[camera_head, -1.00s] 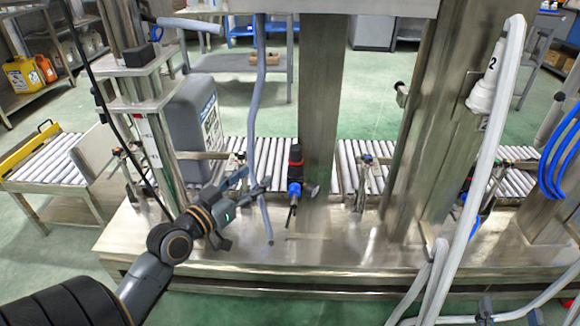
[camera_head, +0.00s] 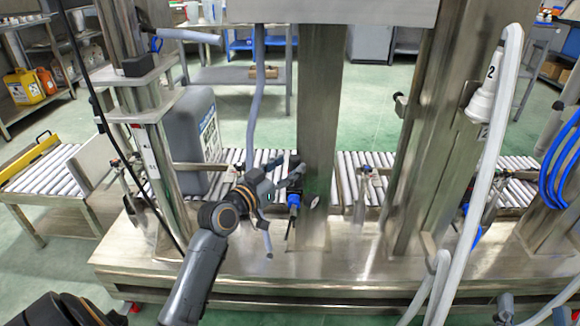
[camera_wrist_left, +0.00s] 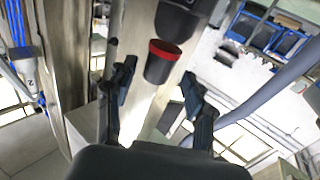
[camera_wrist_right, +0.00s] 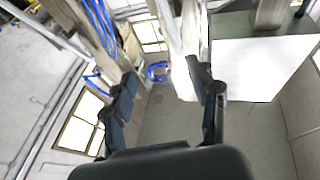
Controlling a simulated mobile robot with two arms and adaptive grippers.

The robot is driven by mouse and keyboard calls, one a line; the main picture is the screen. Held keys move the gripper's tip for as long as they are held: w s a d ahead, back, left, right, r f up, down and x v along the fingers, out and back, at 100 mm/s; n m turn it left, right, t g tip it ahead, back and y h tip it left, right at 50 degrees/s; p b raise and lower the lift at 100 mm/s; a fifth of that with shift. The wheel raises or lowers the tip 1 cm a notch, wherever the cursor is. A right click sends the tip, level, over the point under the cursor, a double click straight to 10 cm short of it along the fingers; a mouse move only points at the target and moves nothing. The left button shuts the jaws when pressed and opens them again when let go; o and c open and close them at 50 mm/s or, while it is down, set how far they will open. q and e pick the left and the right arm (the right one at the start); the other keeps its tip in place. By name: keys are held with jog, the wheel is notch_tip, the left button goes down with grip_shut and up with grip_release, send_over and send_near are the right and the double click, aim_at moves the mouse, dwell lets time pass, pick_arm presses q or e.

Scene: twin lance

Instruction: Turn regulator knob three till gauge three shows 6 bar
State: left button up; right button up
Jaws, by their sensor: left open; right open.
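A regulator with a blue body (camera_head: 294,197) stands at the middle post in the head view, its upper part largely hidden by my left gripper. A small round gauge (camera_head: 313,201) sits at its right; its reading cannot be made out. In the left wrist view a dark knob with a red band (camera_wrist_left: 163,62) lies ahead, between and beyond the fingertips. My left gripper (camera_head: 284,181) is open, close to the regulator's left side; its fingers (camera_wrist_left: 160,88) look apart from the knob. My right gripper (camera_wrist_right: 164,86) is open and empty, away from the regulator. No number three is legible.
The steel post (camera_head: 318,120) stands right behind the regulator. A grey hanging tube (camera_head: 252,110) passes close to my left gripper. A grey canister (camera_head: 192,140) stands on the roller conveyor (camera_head: 350,165). A white hose (camera_head: 487,170) marked 2 hangs at the right.

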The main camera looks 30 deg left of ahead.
pick_arm(q)
jog(key=shift+w, duration=0.7)
pick_arm(e)
jog(key=shift+s+r+y, duration=0.15)
jog(key=shift+r+y, duration=0.15)
jog(key=shift+r, duration=0.15)
